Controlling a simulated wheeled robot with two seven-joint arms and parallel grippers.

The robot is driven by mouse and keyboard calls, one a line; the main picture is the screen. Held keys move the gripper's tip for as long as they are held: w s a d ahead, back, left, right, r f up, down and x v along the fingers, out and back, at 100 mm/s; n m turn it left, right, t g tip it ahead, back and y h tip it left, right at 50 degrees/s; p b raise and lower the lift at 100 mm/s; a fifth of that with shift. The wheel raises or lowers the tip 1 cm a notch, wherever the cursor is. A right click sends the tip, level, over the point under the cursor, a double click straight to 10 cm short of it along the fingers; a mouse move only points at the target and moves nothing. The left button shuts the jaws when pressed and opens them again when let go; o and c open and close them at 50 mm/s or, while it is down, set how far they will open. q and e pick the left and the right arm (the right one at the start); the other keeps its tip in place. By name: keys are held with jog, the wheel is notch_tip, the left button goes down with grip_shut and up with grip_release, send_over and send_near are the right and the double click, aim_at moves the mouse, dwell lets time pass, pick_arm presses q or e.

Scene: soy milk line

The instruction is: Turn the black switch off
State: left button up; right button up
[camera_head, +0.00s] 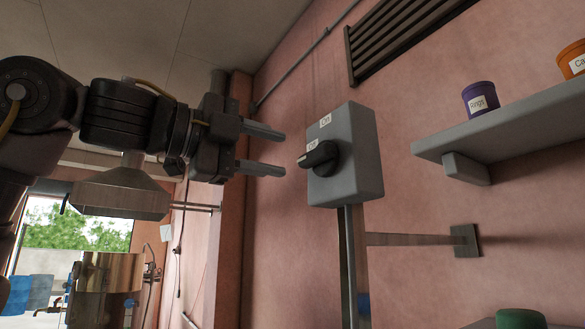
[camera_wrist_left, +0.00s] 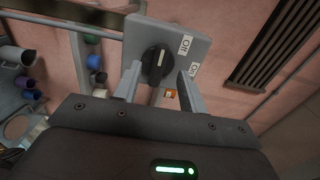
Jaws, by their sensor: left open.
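The black switch (camera_head: 322,156) is a rotary knob on the front of a grey box (camera_head: 352,150) on a metal post. Its handle points left in the head view. Two white labels sit by it; the upper seems to read On, the lower is small and close above the knob. My left gripper (camera_head: 283,155) is open and empty, its fingers pointing at the knob with a small gap. In the left wrist view, the knob (camera_wrist_left: 156,62) shows between the two fingers of the left gripper (camera_wrist_left: 158,76), apart from both. My right gripper is not in view.
A grey shelf (camera_head: 510,132) with a purple pot (camera_head: 481,98) and an orange pot (camera_head: 573,60) is on the pink wall at right. A dark vent (camera_head: 395,38) is above the box. A metal bracket (camera_head: 415,239) ties the post to the wall.

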pick_arm(q)
jog(key=b+v, duration=0.1)
jog(key=v, duration=0.4)
dwell(0.5)
